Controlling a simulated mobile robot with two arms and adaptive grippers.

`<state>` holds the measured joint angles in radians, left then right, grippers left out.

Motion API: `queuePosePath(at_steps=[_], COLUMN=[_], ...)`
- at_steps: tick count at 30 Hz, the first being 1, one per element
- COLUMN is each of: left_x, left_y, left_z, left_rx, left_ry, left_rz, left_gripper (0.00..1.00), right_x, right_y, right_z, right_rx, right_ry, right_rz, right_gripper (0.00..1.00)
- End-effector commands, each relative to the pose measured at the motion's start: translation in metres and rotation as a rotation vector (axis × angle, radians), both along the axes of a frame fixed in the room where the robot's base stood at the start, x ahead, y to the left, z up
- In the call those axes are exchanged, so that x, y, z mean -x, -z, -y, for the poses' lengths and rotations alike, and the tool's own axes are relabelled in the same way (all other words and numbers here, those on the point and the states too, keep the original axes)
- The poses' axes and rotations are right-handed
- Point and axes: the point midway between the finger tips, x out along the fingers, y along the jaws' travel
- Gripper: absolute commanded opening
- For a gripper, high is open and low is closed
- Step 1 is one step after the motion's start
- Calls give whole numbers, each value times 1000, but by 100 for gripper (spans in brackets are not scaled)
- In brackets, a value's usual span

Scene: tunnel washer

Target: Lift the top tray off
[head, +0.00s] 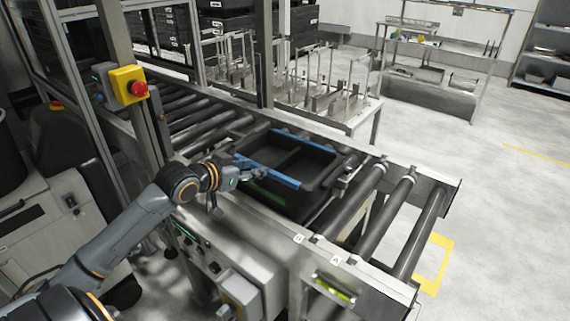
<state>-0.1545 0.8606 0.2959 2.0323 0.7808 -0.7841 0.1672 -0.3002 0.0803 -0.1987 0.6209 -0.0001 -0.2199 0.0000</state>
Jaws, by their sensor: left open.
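A black tray with a divider across it and blue strips along its far and near edges (318,160) sits on the roller conveyor. Below its near blue strip a dark side with a green strip (262,193) shows, which looks like another tray under it; most of that is hidden. My left gripper (242,166) is open at the left end of the near blue strip, close to the tray's rim. I cannot tell whether it touches. My right gripper is not in view.
Bare rollers (372,229) lie to the right of the trays, and more rollers (213,124) run back left. A rack bench (352,122) stands behind the conveyor.

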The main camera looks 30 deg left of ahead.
Motion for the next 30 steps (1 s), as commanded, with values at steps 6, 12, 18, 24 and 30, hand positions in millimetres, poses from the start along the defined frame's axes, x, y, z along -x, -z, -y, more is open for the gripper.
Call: queuePosePath(at_steps=[6, 12, 18, 24, 30], left_x=[-25, -58, -79, -89, -112], left_y=[-5, 9, 20, 24, 34], left_z=[-5, -3, -2, -1, 3], left_rx=[12, 12, 9, 9, 9], left_ry=[-7, -7, -5, -5, -7], left_rz=[26, 25, 24, 23, 23], left_gripper=[42, 42, 42, 42, 42], right_x=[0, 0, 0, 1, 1], right_y=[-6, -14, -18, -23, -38], right_z=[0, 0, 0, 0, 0], right_rx=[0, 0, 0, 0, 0], right_ry=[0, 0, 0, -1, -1], right_rz=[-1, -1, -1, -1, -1], right_gripper=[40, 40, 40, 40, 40])
